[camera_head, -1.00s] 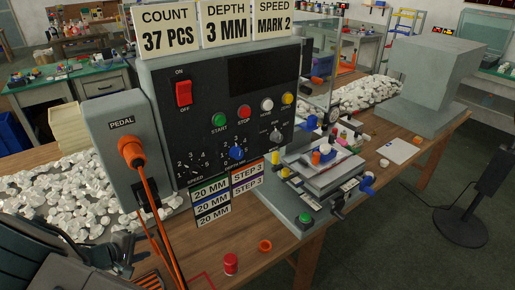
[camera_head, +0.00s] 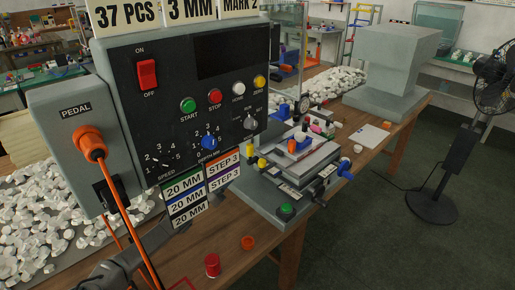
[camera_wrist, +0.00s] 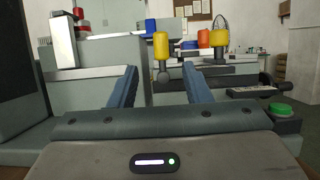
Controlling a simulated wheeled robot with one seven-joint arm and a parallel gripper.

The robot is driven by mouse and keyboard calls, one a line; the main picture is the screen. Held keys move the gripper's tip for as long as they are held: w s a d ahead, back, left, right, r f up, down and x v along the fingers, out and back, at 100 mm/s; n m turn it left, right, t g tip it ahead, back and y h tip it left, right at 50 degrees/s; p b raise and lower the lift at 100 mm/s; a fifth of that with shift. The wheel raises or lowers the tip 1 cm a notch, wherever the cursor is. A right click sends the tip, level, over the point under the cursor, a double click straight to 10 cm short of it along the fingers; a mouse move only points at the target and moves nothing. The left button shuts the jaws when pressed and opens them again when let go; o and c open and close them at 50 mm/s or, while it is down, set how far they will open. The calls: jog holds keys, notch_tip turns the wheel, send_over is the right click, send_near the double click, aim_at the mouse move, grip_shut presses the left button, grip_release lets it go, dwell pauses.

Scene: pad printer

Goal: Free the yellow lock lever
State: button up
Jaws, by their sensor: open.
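Two yellow-capped parts stand on the printer's grey base, and I cannot tell for certain which is the lock lever. In the wrist view, the nearer-looking yellow cap (camera_wrist: 162,46) is upright on a grey stem, in line with the gap between my fingers. The second yellow cap (camera_wrist: 221,39) stands to its right, on a dark stem. In the head view, yellow caps show beside the slide (camera_head: 262,163), right of the control box. My gripper (camera_wrist: 160,84) is open and empty, with its fingers pointing at the printer and apart from the caps.
The control box (camera_head: 225,100) rises left of the printer slide. An orange cable (camera_head: 112,190) hangs from the pedal box (camera_head: 75,135). The green button (camera_head: 287,209) sits at the base's front corner.

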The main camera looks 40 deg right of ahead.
notch_tip(320, 180, up, 5)
jog(key=p, duration=0.2)
send_over(254, 157)
jog(key=shift+a, duration=0.1)
grip_shut()
